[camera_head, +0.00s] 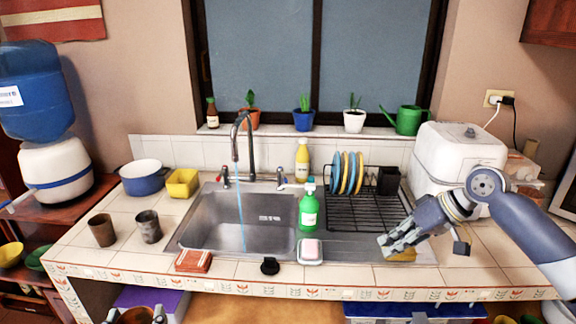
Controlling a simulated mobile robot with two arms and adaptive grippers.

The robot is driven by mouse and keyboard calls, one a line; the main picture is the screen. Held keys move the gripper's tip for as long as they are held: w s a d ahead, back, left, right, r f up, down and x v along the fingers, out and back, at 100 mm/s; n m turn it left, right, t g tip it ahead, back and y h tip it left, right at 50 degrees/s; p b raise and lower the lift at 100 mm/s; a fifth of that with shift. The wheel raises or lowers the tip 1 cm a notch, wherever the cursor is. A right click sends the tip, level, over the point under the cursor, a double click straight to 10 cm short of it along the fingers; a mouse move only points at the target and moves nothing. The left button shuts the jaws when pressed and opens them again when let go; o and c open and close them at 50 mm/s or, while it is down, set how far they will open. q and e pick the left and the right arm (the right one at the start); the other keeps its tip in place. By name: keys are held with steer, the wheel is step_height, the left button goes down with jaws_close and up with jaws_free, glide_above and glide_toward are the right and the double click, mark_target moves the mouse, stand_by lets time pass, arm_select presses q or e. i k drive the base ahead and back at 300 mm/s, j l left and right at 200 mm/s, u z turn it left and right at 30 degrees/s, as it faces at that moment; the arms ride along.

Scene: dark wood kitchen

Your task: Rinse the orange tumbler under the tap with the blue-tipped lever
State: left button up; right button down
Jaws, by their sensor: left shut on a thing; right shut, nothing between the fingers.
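The tap (247,145) stands behind the steel sink (205,215). A thin blue stream of water (240,205) falls from its spout into the left part of the basin. The blue-tipped lever (281,177) is right of the spout; a red-tipped lever (225,177) is left of it. My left gripper (146,317) is at the bottom edge, low in front of the counter, mostly cut off. It is shut on an orange-brown round thing (132,315), apparently the orange tumbler, partly out of frame. My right gripper (388,246) is shut and empty over the sink's right front corner, by a yellow sponge (403,256).
A brown cup (102,230) and a grey cup (148,227) stand left of the sink. A green soap bottle (308,210), pink soap on a dish (310,250) and a dish rack (365,212) stand at the right. A black stopper (270,266) and folded cloth (193,261) lie along the front.

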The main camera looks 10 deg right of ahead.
mark_target(280, 170)
steer(key=i+j, duration=0.1)
steer(key=i, duration=0.45)
steer(key=i+j, duration=0.15)
steer(key=i, duration=0.4)
steer(key=i+j, duration=0.1)
steer(key=i, duration=0.4)
